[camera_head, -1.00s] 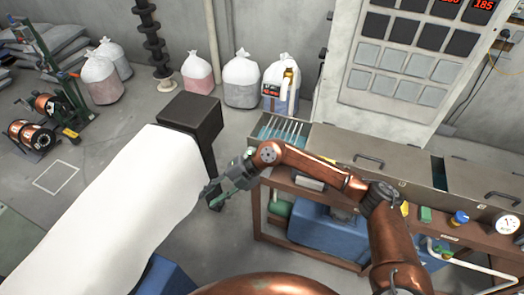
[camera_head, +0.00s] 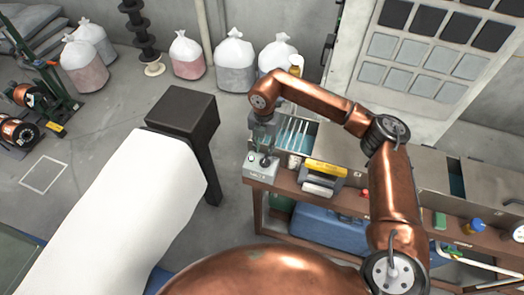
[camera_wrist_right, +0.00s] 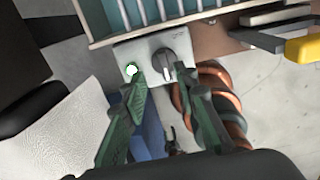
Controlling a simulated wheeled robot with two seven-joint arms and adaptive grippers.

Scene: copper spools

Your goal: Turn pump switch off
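The pump switch box (camera_head: 261,169) is a small pale box at the left end of the workbench. In the right wrist view its pale plate (camera_wrist_right: 150,46) carries a dark rotary knob (camera_wrist_right: 164,65) and a round lit button (camera_wrist_right: 131,70) with a green edge. My right gripper (camera_head: 262,150) points down over the box. In the wrist view its green fingers (camera_wrist_right: 160,74) are apart, with the knob between the tips. The right tip is close beside the knob; I cannot tell whether it touches. My left gripper is not in view.
A tank with pale rods (camera_head: 297,131) lies just behind the box. A yellow-topped device (camera_head: 326,168) stands right of it on the bench (camera_head: 345,198). A black block (camera_head: 181,110) and white sheet stand left. White sacks (camera_head: 236,62) line the wall.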

